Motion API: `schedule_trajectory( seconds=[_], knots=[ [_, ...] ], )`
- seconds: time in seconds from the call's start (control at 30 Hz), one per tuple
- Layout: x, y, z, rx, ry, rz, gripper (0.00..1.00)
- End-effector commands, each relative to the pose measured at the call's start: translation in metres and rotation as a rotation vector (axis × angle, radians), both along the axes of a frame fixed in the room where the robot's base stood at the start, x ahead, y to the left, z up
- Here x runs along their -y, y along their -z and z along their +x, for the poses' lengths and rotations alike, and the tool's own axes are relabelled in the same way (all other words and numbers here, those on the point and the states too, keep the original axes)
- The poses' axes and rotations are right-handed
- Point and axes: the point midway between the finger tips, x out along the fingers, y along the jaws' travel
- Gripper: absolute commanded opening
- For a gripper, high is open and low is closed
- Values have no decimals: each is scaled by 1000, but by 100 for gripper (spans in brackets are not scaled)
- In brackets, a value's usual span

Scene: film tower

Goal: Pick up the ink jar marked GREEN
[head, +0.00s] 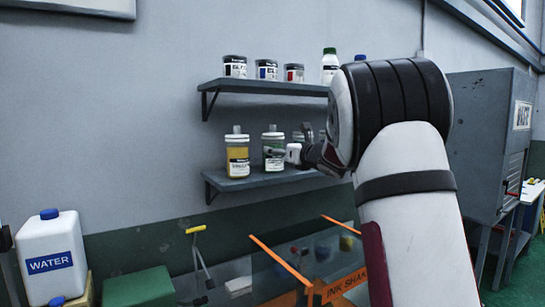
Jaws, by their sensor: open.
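A clear jar with green contents and a white label (273,147) stands upright on the lower wall shelf, right of a jar with yellow contents (237,153). The green jar's label is too small to read. My gripper (285,153) is open at the right side of the green jar, at about mid-height. A finger seems to overlap the jar in the picture; I cannot tell whether it touches. My arm and gripper hide the right part of the lower shelf (240,183).
The upper shelf (265,87) holds several small jars and bottles close above. Below stands a clear-sided bench marked INK SHAKER with orange edges (280,260). A white water canister (50,255) is at lower left, a grey cabinet (485,130) at right. Left of the shelves is bare wall.

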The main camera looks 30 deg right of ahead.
Motion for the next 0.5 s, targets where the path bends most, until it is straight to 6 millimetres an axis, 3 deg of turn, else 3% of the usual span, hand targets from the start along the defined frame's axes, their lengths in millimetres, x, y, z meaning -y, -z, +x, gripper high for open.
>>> schedule_trajectory(
  seconds=[0.27, 0.5],
  knots=[
    [0, 1, 18, -1, 1, 1, 83],
    [1, 2, 46, -1, 0, 2, 83]
  ],
)
